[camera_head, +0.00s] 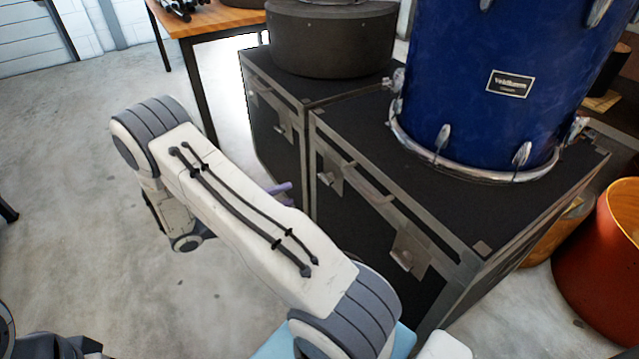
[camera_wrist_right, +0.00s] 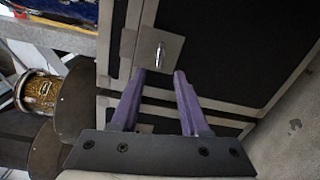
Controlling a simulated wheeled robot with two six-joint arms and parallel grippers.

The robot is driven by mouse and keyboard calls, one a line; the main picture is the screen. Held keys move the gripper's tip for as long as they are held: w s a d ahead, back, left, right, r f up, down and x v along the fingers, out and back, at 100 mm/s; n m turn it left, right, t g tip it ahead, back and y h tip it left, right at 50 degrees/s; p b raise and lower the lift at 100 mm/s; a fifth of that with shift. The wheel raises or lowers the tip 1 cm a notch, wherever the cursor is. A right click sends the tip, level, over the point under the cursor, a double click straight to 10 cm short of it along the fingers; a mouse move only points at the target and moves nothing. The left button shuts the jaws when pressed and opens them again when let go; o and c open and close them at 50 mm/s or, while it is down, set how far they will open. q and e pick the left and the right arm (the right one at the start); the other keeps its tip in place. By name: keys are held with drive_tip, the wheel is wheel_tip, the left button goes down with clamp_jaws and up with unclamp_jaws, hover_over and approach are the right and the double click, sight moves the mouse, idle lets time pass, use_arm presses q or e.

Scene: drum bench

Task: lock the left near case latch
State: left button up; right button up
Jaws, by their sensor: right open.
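The near black case (camera_head: 375,205) has metal edging and two latches on its front face. Its left latch (camera_head: 330,176) is a metal plate with a small catch, and its right latch (camera_head: 410,248) sits lower right. My right gripper (camera_head: 280,188) shows only as a bit of purple finger behind my arm, just left of the left latch. In the wrist view the purple fingers (camera_wrist_right: 160,72) are open and empty, with a latch (camera_wrist_right: 160,52) just beyond the gap between their tips. Contact cannot be told, nor whether the latch is locked. My left gripper is not in view.
A blue drum (camera_head: 490,75) stands on the near case. Another black case (camera_head: 275,125) with a dark round case (camera_head: 330,40) on top stands behind. A wooden table (camera_head: 215,20) is at the back, an orange drum (camera_head: 605,265) at right.

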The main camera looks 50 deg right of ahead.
sight(322, 180)
drive_tip(key=b+x, duration=0.1)
drive_tip(key=x, duration=0.2)
drive_tip(key=b+x, duration=0.1)
drive_tip(key=x, duration=0.3)
drive_tip(key=b+x, duration=0.1)
drive_tip(key=x, duration=0.3)
drive_tip(key=shift+w+d+f, duration=0.2)
drive_tip(key=shift+w, duration=0.05)
clamp_jaws()
